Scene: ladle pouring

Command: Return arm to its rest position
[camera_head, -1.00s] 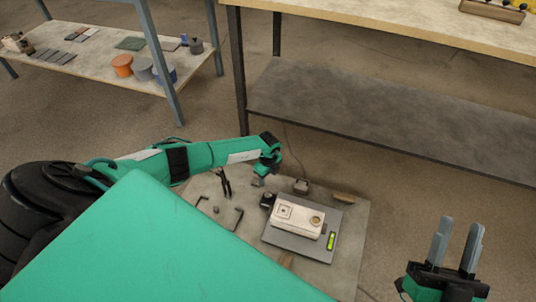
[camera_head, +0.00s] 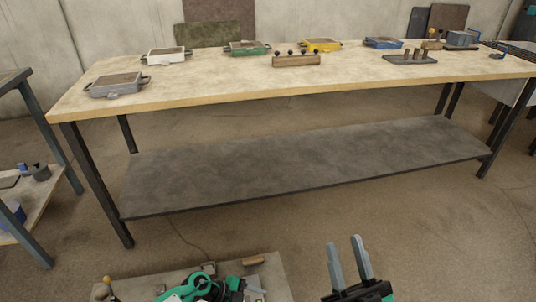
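My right gripper (camera_head: 344,245) stands at the bottom, right of centre, with its two grey fingers pointing up and spread apart. It is open, with nothing between the fingers, over bare floor. Green and black parts of my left arm (camera_head: 198,287) show at the bottom edge, over a low work surface (camera_head: 277,272).
A long workbench (camera_head: 240,75) with a grey lower shelf (camera_head: 300,163) stands ahead. Along its top are grey (camera_head: 116,86), white (camera_head: 166,56), green (camera_head: 247,48), yellow (camera_head: 320,45) and blue (camera_head: 383,43) boxes and a wooden holder (camera_head: 297,60). A side rack (camera_head: 35,190) stands left.

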